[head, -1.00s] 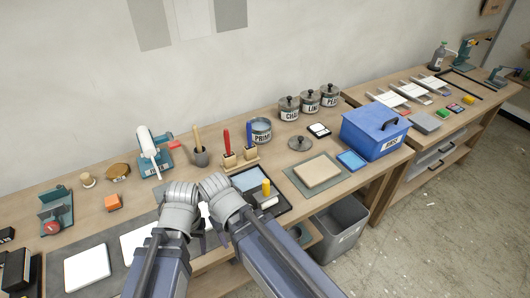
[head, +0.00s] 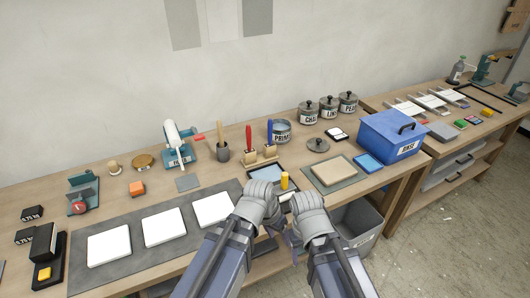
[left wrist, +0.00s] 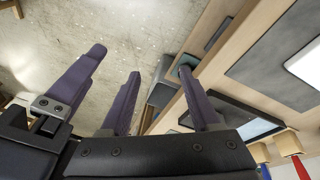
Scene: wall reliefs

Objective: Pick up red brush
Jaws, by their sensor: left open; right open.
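The red brush (head: 249,138) stands upright, handle up, in a wooden holder (head: 270,152) toward the back of the bench, left of a blue-handled brush (head: 269,132). In the left wrist view its red handle (left wrist: 300,168) shows at the bottom right corner, beside the gripper and outside its fingers. My left gripper (head: 262,205) is in front of the holder near the bench's front edge, open and empty; its spread fingers show in the left wrist view (left wrist: 160,75). My right gripper (head: 314,222) is close beside it, open; its fingertips are mostly hidden in the head view.
A dark tray (head: 290,169) with a yellow-topped item (head: 284,181) lies between my grippers and the holder. A mortar with pestle (head: 222,152) stands left of the holder, a primer can (head: 281,131) right of it. A grey bin (head: 360,226) is below the front edge.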

